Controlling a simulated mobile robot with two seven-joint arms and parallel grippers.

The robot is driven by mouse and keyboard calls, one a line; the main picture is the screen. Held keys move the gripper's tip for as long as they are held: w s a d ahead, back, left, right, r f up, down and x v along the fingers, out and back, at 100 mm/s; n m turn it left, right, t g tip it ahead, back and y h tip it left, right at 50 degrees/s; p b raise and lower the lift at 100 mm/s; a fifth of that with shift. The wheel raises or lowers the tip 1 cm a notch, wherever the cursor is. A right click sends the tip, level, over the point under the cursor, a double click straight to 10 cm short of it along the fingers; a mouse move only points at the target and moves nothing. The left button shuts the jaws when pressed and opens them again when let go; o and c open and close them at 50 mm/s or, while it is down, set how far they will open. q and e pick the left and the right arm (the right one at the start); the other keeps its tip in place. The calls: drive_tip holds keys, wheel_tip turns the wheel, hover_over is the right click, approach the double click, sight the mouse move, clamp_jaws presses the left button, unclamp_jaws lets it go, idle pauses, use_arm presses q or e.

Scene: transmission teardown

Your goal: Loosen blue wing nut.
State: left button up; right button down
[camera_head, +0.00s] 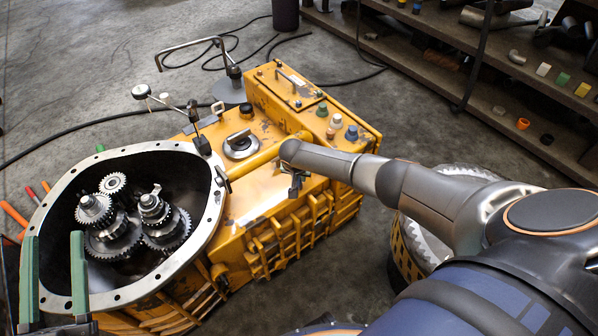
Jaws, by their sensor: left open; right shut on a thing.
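The yellow transmission housing (265,198) lies on the floor in the head view, its bell opening facing me. My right arm reaches in from the right, and my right gripper (295,188) is at the housing's near side edge. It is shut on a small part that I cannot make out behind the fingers. No blue wing nut shows clearly. My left gripper (54,240), with green fingers, is open and empty in front of the bell opening's left rim.
Steel gears (116,222) sit inside the bell opening. A large ring gear (437,240) stands right of the housing, under my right arm. A shelf (420,60) with loose parts is at the upper right. Cables cross the floor; the floor at the upper left is mostly free.

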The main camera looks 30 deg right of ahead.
drive_tip(key=n+p, duration=0.1)
drive_tip(key=n, duration=0.1)
drive_tip(key=n+y, duration=0.1)
drive_tip(key=n, duration=0.1)
drive_tip(key=shift+s+d+t+p, duration=0.1)
drive_tip(key=shift+s+t+p, duration=0.1)
drive_tip(key=shift+t+p, duration=0.15)
use_arm(q)
wheel_tip(320, 180, down, 12)
drive_tip(key=w+n+g+y, duration=0.1)
drive_tip(key=n+g+y, duration=0.2)
drive_tip(key=g, duration=0.2)
use_arm(e)
drive_tip(key=shift+n+y, duration=0.4)
drive_tip(key=shift+n, duration=0.1)
drive_tip(key=shift+d+f+n, duration=0.1)
drive_tip(key=shift+n, duration=0.3)
drive_tip(key=shift+n+y, duration=0.3)
drive_tip(key=shift+n, duration=0.1)
use_arm(q)
wheel_tip(320, 180, up, 7)
drive_tip(key=m+t+h+b, duration=0.1)
drive_tip(key=t, duration=0.2)
drive_tip(key=shift+a+m, duration=0.2)
drive_tip(key=shift+m, duration=0.1)
use_arm(e)
drive_tip(key=shift+n+y, duration=0.6)
drive_tip(key=shift+n, duration=1)
use_arm(q)
drive_tip(key=shift+w, duration=0.1)
